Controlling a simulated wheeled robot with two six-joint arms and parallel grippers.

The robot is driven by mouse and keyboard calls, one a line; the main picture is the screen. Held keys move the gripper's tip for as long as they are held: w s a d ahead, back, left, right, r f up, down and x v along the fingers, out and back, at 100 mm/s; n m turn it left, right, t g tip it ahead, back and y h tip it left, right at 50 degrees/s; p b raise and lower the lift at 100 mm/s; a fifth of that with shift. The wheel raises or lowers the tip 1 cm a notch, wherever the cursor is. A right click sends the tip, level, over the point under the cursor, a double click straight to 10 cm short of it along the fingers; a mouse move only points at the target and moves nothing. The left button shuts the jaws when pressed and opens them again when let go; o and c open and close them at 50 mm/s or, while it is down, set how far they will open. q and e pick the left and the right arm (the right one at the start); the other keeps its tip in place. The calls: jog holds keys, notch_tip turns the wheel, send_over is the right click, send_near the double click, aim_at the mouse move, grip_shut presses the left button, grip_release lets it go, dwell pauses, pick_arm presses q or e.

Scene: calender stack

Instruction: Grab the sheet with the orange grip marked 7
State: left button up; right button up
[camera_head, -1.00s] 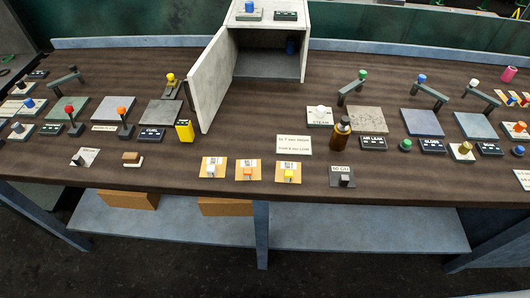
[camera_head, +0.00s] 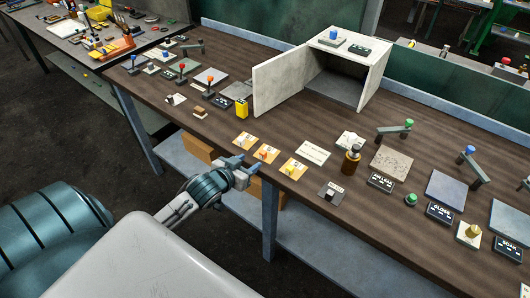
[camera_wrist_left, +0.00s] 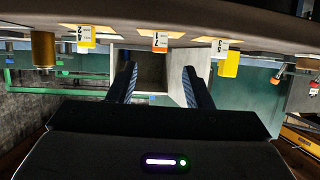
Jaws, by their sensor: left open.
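Three orange-yellow sheets lie in a row near the table's front edge. The middle sheet (camera_head: 266,153) has an orange grip; in the left wrist view, which is upside down, this orange grip (camera_wrist_left: 160,42) carries a tag reading 7. A sheet with a white grip (camera_head: 243,138) lies to its left and one with a yellow grip (camera_head: 292,168) to its right. My left gripper (camera_head: 244,165) is open and empty, just off the table's front edge by the middle sheet. Its fingers (camera_wrist_left: 158,78) straddle the orange grip's line, apart from it. My right gripper is not in view.
A yellow block (camera_head: 241,107) stands behind the white-grip sheet. A grey box with an open door (camera_head: 283,79) stands at the back.

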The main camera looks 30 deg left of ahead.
aim_at(263, 152)
pick_arm(q)
jog(key=x, duration=0.5)
jog(key=shift+w+r+p, duration=0.1)
jog(key=shift+r+p, duration=0.05)
jog(key=shift+p, duration=0.25)
jog(key=shift+w, duration=0.45)
jog(key=p+x, duration=0.2)
jog(key=x, duration=0.2)
jog(key=shift+w, duration=0.35)
jog(key=shift+s, duration=0.1)
jog(key=shift+c, duration=0.6)
grip_shut()
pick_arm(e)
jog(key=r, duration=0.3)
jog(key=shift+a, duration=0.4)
